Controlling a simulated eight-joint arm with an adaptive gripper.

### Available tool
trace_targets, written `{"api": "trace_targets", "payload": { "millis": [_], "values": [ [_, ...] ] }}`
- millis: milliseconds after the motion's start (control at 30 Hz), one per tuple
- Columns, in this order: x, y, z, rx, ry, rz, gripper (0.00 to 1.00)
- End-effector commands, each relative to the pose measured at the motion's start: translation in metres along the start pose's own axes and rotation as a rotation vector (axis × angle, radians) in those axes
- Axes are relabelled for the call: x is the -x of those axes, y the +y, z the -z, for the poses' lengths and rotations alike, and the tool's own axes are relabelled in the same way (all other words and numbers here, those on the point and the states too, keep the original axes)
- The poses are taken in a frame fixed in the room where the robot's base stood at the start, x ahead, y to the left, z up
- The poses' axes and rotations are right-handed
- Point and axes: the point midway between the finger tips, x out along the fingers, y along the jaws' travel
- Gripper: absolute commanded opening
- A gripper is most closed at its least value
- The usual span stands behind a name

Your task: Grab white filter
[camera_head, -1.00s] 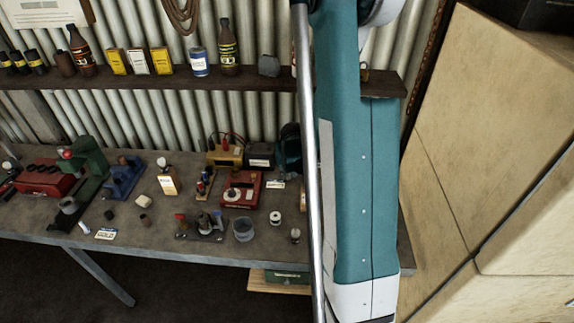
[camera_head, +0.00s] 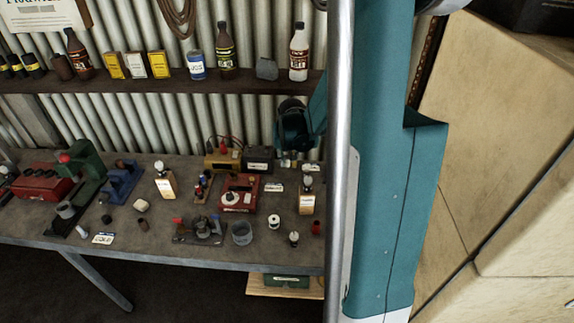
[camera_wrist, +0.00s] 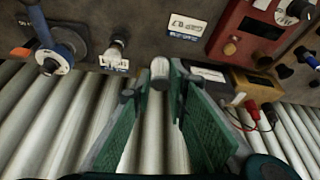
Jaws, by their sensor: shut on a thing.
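In the wrist view, my gripper (camera_wrist: 154,84) has its two green fingers closed on a small white cylinder between their tips. This cylinder looks like the white filter (camera_wrist: 160,68); its lower part is hidden by the fingers. The held piece appears in front of the corrugated wall, by the edge of the bench.
The bench (camera_head: 120,245) carries several items: a red box (camera_head: 240,192), a grey cup (camera_head: 242,234), a white spool (camera_head: 274,221) and a labelled bottle (camera_head: 306,197). A shelf (camera_head: 130,84) with bottles runs above. Tan cabinets (camera_head: 490,130) stand at the right.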

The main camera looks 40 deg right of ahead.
Motion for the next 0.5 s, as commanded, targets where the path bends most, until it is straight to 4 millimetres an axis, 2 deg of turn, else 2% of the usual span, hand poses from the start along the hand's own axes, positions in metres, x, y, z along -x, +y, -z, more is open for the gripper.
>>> {"api": "trace_targets", "payload": {
  "millis": [200, 500],
  "values": [
    [0.019, 0.0, 0.008, 0.0, 0.0, 0.0, 0.09],
    [0.029, 0.0, 0.012, 0.0, 0.0, 0.0, 0.09]
  ]
}}
